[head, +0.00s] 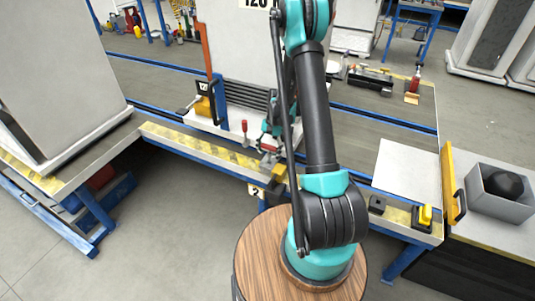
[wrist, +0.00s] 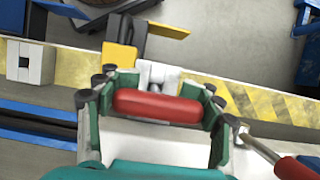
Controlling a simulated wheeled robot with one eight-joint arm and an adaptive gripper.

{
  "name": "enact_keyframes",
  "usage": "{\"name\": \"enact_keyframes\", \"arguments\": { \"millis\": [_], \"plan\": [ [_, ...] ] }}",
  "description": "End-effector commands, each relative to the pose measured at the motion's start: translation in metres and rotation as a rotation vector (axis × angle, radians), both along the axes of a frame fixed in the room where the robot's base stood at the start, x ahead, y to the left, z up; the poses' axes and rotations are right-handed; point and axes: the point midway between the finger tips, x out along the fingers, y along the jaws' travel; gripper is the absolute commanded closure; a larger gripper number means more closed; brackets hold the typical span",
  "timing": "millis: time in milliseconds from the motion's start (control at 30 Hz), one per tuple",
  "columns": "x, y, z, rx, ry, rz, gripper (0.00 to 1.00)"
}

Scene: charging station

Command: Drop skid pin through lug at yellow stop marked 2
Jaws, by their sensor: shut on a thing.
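My gripper (head: 271,130) is at the front edge of the bench, partly hidden by my arm in the head view. In the wrist view my gripper (wrist: 155,92) is shut on the red grip of the skid pin (wrist: 157,106). Just beyond the grip is a light metal lug (wrist: 157,74). How far the pin's shank is in the lug is hidden. The yellow stop (wrist: 118,57) is beside the lug, to the left. In the head view the yellow stop (head: 279,173) is by the white plate marked 2 (head: 255,192).
A red-handled clamp (wrist: 292,166) is close to my gripper's right finger in the wrist view; it also shows in the head view (head: 245,127). A large pale skid unit (head: 235,45) stands behind. A grey bin (head: 500,192) is at the far right.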

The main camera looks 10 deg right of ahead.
Motion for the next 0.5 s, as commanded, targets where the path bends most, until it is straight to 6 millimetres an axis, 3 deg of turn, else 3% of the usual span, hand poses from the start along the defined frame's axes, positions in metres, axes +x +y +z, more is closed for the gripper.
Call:
{"name": "enact_keyframes", "arguments": {
  "millis": [500],
  "plan": [
    [0.000, 0.000, -0.012, 0.000, 0.000, 0.000, 0.78]
  ]
}}
